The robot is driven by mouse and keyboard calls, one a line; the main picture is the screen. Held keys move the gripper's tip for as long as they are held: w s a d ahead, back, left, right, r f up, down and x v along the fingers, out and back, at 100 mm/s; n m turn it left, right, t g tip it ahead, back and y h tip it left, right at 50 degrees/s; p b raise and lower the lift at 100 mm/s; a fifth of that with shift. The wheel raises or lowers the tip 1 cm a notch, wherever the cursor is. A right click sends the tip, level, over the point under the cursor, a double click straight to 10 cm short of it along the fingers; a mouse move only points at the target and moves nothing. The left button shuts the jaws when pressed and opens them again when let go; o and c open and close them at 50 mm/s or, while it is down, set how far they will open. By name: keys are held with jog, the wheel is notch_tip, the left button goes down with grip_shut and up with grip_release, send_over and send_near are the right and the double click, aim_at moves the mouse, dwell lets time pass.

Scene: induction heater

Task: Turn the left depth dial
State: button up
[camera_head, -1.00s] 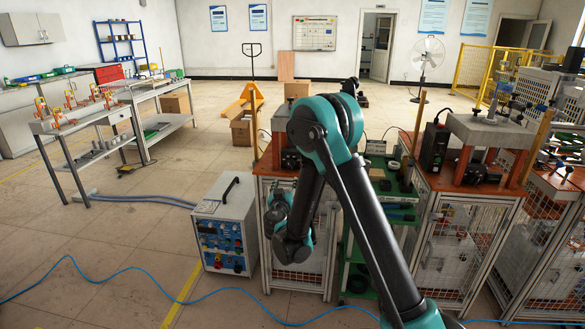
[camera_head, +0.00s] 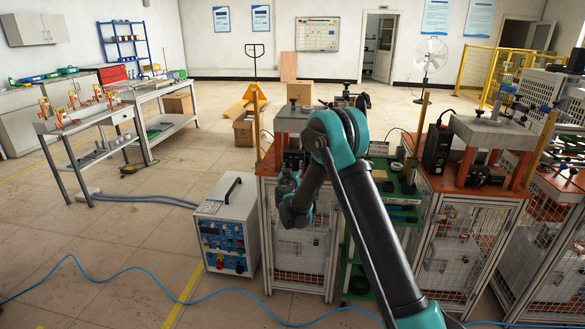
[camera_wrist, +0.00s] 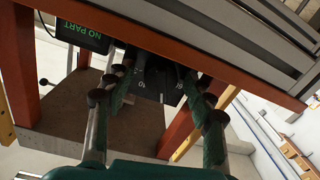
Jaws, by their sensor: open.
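The left workstation's depth dial (camera_wrist: 152,80) is a dark, shaded round part with pale number marks on a black plate, seen upside down in the wrist view. Its knob is hard to make out in the shadow. My gripper (camera_wrist: 160,88) is open, its fingers spread to the left and right of the dial in that picture. Contact cannot be told. In the head view my gripper (camera_head: 288,182) is in front of the left workstation (camera_head: 300,258), just below its orange-brown top, and the dial there is too small and dark to tell.
A display (camera_wrist: 83,35) reading "NO PART" is beside the dial. Orange-brown posts (camera_wrist: 183,128) flank the dial area. A grey-blue control box (camera_head: 226,225) stands on the floor left of the workstation. A blue cable (camera_head: 130,284) crosses the floor.

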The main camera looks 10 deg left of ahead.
jog(key=c, duration=1.2)
jog(key=shift+o, duration=0.2)
jog(key=shift+n, duration=0.3)
jog(key=n, duration=0.4)
jog(key=shift+n, duration=2)
